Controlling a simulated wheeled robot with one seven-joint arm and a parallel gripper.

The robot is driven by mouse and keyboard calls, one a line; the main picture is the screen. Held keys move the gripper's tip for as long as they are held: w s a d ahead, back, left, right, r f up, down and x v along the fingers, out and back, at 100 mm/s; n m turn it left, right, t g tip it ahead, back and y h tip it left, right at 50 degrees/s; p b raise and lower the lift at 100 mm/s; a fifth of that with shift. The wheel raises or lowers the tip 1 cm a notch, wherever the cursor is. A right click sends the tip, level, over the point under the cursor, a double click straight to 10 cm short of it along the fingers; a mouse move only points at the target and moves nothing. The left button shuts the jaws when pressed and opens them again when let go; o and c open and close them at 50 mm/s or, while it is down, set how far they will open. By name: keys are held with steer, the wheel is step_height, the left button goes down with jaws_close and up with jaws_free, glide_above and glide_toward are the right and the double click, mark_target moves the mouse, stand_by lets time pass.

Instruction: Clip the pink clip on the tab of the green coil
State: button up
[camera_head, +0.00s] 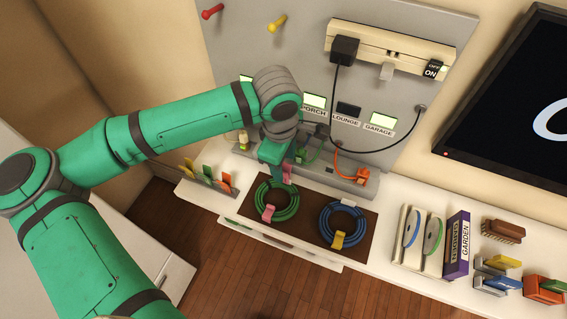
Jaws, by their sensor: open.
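The green coil (292,206) lies on a dark brown mat (310,221) on the white shelf. A pink piece (268,214) sits at the coil's front-left edge; I cannot tell whether it is the clip or a tag. Another pink piece (288,173) shows beside my gripper, at the coil's back edge. My gripper (279,175) points down there, open, and hides part of the coil's back. I cannot tell whether the pink piece lies between the fingers or touches the coil. The coil's tab cannot be made out clearly.
A blue coil (325,224) with a yellow piece (337,240) lies to the right. Several coloured upright pieces (208,173) stand at left. A grey ledge (325,177) with an orange cable (347,176) runs behind. Right are a purple GARDEN box (458,244) and brushes (502,231).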

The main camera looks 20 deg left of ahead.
steer(key=shift+r, duration=1.3)
steer(key=shift+r, duration=0.25)
step_height(320, 180, up, 10)
steer(key=s, duration=0.1)
steer(key=shift+r, duration=0.15)
